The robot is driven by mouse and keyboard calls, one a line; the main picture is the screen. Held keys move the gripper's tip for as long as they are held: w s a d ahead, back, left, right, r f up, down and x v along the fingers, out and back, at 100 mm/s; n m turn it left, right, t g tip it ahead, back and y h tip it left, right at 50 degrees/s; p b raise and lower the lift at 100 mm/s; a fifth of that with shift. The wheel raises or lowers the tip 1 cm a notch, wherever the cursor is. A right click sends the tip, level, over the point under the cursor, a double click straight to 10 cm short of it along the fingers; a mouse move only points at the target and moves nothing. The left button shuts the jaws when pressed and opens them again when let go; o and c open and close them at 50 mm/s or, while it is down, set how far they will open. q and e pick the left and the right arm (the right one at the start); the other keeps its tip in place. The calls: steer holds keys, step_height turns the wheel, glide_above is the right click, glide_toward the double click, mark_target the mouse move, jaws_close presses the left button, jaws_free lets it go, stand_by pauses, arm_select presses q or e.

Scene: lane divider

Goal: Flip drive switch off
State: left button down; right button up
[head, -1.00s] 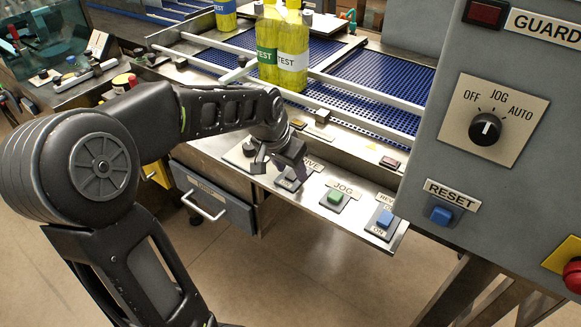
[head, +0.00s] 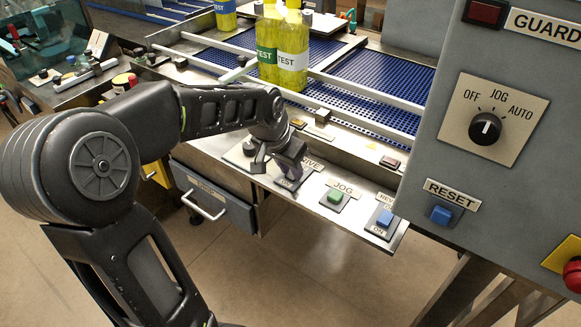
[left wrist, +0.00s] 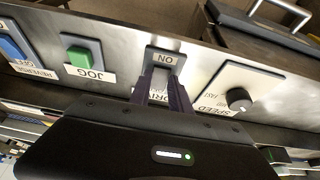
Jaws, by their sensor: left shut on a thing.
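The drive switch sits on a small dark plate (left wrist: 166,58) on the metal control ledge, with an "ON" mark showing in the left wrist view. Its plate also shows in the head view (head: 287,184), beside a partly covered "DRIVE" label. My left gripper (left wrist: 161,84) is over this plate, its two fingers close together and shut on the drive switch. In the head view the left gripper (head: 290,172) reaches down to the ledge from the left. The fingers hide the switch's lever, so I cannot tell its position. My right gripper is in neither view.
A green jog button (head: 335,196) and a blue reverse switch (head: 385,218) lie to the right. The speed knob (left wrist: 239,99) is on the switch's other side. Yellow bottles (head: 292,62) stand on the blue conveyor behind. A grey guard panel (head: 440,130) rises at right.

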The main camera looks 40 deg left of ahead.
arm_select(q)
steer(key=shift+w+r+p, duration=0.1)
steer(key=shift+r+p, duration=0.1)
steer(key=shift+p, duration=0.25)
steer(key=g+p, duration=0.1)
steer(key=p, duration=0.1)
steer(key=g+p, duration=0.1)
steer(key=p, duration=0.1)
steer(key=shift+w+r, duration=0.25)
steer(key=shift+w, duration=0.05)
steer(key=shift+f+g+p, duration=0.1)
steer(key=shift+g+p, duration=0.2)
steer(key=shift+f, duration=0.2)
steer(key=c, duration=1.2)
jaws_free()
